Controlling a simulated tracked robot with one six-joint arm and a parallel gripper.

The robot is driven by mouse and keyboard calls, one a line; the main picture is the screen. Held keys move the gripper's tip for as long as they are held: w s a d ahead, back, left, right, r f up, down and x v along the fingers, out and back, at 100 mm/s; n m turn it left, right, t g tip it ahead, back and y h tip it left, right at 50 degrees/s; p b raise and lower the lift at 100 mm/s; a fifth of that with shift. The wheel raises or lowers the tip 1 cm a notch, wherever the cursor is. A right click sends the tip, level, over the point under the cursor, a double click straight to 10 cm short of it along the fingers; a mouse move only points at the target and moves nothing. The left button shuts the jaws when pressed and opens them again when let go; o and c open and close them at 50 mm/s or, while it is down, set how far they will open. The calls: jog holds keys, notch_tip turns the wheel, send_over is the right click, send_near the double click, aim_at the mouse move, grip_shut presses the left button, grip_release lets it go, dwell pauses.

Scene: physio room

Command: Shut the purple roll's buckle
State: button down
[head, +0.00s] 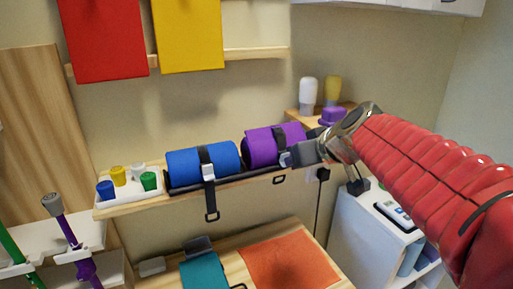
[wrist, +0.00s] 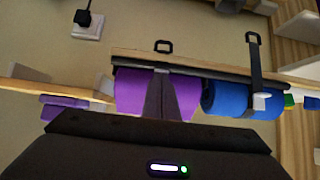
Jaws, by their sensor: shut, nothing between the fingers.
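The purple roll (head: 260,147) lies on the wall shelf with a black strap (head: 281,136) around it. Its grey buckle (head: 285,159) is on the front of the roll, partly hidden by my gripper. My gripper (head: 292,157) comes in from the right, its shut, empty fingertips at the buckle; I cannot tell if they touch it. In the wrist view, which is upside down, the shut fingers (wrist: 162,78) lie over the middle of the purple roll (wrist: 131,92) and hide most of the strap. Whether the buckle is latched cannot be told.
A blue roll (head: 185,161) with its own strap and silver buckle (head: 208,172) lies just left. Colored cups stand further left on the shelf (head: 130,206). Bottles (head: 308,91) and a purple block (head: 333,116) are behind my wrist. A white cabinet (head: 350,220) stands below right.

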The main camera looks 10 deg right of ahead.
jog(key=shift+r, duration=0.8)
jog(key=shift+r, duration=0.15)
jog(key=s+d, duration=0.2)
jog(key=s, duration=0.7)
jog(key=shift+s+r, duration=0.15)
dwell(0.4)
jog(key=shift+d, duration=0.1)
